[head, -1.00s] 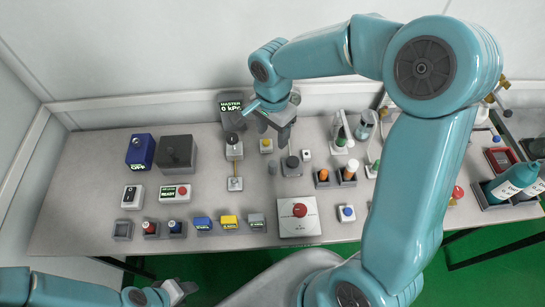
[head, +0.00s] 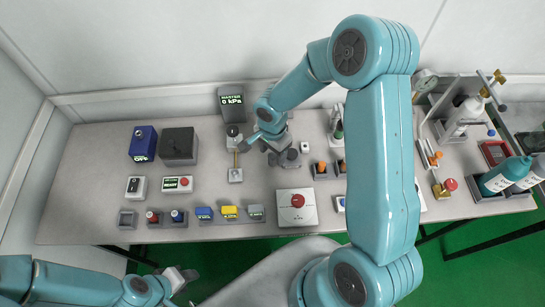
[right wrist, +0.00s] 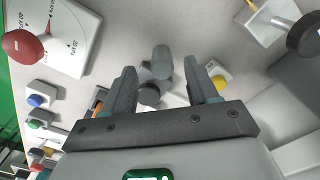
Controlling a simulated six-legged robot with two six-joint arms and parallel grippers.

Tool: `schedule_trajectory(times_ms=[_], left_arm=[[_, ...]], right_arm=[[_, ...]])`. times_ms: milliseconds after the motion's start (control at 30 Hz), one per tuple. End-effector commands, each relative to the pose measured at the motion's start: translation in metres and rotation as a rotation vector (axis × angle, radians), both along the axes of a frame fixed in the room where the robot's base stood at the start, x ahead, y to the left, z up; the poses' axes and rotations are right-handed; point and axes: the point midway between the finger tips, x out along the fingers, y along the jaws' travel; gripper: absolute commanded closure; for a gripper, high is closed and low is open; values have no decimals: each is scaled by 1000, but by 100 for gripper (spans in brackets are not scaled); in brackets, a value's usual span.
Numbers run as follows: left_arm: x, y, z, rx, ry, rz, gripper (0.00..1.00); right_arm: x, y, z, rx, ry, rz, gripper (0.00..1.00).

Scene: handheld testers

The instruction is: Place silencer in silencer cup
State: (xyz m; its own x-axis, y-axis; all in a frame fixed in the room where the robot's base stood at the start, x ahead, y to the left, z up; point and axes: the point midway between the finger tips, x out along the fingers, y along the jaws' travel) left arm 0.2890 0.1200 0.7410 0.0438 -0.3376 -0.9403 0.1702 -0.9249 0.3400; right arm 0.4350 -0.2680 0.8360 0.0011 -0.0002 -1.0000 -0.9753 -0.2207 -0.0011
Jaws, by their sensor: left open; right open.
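My right gripper (head: 280,146) is open above the rear middle of the table. In the right wrist view its fingers (right wrist: 168,85) stand apart, with a small grey cylinder (right wrist: 162,62) and a dark round top (right wrist: 149,94) between and beyond them, neither gripped. The dark round top also shows in the head view (head: 293,157), on a small dark block. No label shows which part is the silencer or its cup. The gripper hides the grey cylinder in the head view. My left gripper (head: 181,279) is open and empty before the table's front edge.
A white plate with a red knob (head: 298,201) lies in front of the right gripper. A yellow button (right wrist: 220,83) is close to one finger. A gauge with a rod (head: 235,155) stands to the left. Dark cups with orange tops (head: 321,170) stand to the right.

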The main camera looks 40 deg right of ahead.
Motion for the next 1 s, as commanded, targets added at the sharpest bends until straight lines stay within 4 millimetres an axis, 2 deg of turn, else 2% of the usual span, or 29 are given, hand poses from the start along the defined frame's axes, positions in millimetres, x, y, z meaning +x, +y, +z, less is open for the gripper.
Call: schedule_trajectory(times_ms=[133,400,433,467,600,867,1000], left_arm=[[0,0,4,0,0,0,57],[0,0,4,0,0,0,57],[0,0,4,0,0,0,57],[0,0,4,0,0,0,57],[0,0,4,0,0,0,57],[0,0,4,0,0,0,57],[0,0,4,0,0,0,57]], right_arm=[[0,0,-20,1,1,0,42],[1,0,-25,0,-1,0,42],[1,0,-25,0,-1,0,45],[1,0,-25,0,-1,0,54],[1,0,-25,0,-1,0,100],[1,0,-25,0,-1,0,100],[1,0,-19,-1,-3,-1,100]])
